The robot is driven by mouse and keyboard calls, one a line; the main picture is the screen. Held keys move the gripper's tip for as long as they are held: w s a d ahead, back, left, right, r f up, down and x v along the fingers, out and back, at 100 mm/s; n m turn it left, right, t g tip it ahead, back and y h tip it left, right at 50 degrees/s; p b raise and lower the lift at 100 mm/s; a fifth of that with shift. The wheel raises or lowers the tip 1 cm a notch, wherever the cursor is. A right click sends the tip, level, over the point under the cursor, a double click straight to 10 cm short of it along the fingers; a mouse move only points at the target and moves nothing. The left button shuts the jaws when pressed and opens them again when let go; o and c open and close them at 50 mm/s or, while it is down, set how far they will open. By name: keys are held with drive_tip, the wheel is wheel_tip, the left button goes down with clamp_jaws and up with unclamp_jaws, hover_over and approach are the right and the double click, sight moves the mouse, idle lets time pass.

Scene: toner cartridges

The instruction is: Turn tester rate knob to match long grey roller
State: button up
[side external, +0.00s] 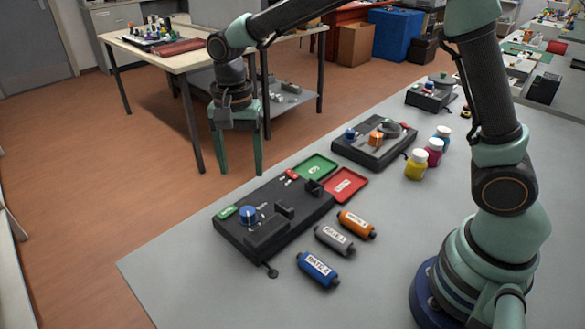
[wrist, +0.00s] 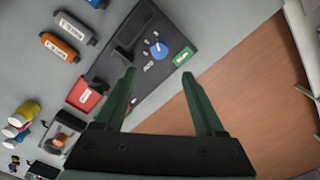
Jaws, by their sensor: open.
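The tester is a dark box (side external: 290,208) with a blue knob (side external: 248,214) at its near left end. The knob also shows in the wrist view (wrist: 158,51), beside a green label. The grey roller (side external: 334,240) lies on the table between a blue roller (side external: 317,269) and an orange roller (side external: 357,224); it also shows in the wrist view (wrist: 76,28). All three have white labels, too small to read surely. My gripper (side external: 240,172) is open and empty, pointing down above and apart from the tester. In the wrist view, the fingertips (wrist: 159,74) straddle the view just below the knob.
Green (side external: 316,166) and red (side external: 346,184) trays adjoin the tester's far end. A second dark device (side external: 374,142) and yellow (side external: 416,165), magenta and blue bottles stand farther back. The table edge runs close along the tester's left side. The front table area is clear.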

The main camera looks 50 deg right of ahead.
sight(247, 211)
wheel_tip(247, 211, down, 11)
drive_tip(key=shift+f, duration=0.2)
drive_tip(key=shift+c, duration=0.4)
clamp_jaws()
